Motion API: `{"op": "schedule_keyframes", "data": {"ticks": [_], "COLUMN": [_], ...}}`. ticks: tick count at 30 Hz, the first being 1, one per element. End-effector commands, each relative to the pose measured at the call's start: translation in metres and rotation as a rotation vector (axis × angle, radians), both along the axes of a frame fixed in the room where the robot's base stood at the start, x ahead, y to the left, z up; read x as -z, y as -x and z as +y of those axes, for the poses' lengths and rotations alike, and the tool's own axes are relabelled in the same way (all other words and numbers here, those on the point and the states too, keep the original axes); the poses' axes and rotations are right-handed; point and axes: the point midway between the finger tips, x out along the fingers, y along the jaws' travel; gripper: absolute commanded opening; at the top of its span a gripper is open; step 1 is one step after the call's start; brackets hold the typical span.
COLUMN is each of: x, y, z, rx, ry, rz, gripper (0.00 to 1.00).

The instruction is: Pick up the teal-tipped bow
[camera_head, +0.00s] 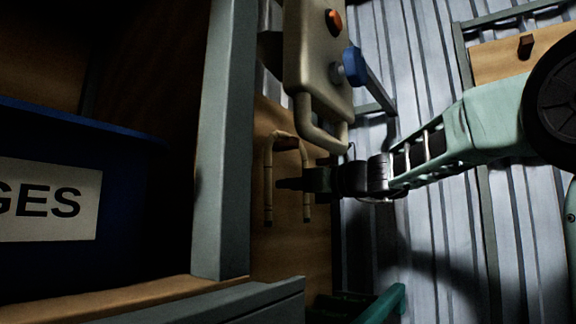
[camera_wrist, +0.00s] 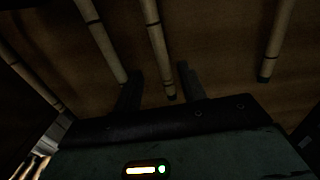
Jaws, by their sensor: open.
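A bent rattan bow (camera_head: 268,180) hangs upside-down-U on the wooden panel in the head view, its two legs pointing down. Its leg ends look dark; whether they are teal is hard to tell in this light. My gripper (camera_head: 284,184) reaches in from the right at the height of the legs, in front of the right leg. In the wrist view my gripper (camera_wrist: 158,78) has its two dark fingers apart. A rattan leg (camera_wrist: 155,40) with a dark tip shows between them, with no visible grip on it. Which bow this leg belongs to is unclear.
Other rattan legs (camera_wrist: 100,35) and (camera_wrist: 276,45) show on both sides in the wrist view. A beige box with an orange button (camera_head: 315,50) and bent pipe hangs above my gripper. A grey post (camera_head: 225,140) and a blue labelled bin (camera_head: 120,200) stand left.

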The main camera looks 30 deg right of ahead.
Motion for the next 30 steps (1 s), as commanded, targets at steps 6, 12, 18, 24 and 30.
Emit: {"op": "schedule_keyframes", "data": {"ticks": [6,12,18,24,30], "x": [-0.001,0.000,0.002,0.005,0.005], "y": [-0.023,-0.040,-0.067,-0.075,-0.074], "z": [0.010,0.014,0.023,0.026,0.026], "rx": [-0.001,-0.001,-0.002,0.000,0.000], "ry": [0.000,-0.001,0.001,0.002,0.002], "rz": [0.001,0.004,0.002,0.000,0.000], "gripper": [0.41,0.41,0.41,0.41,0.27]}}
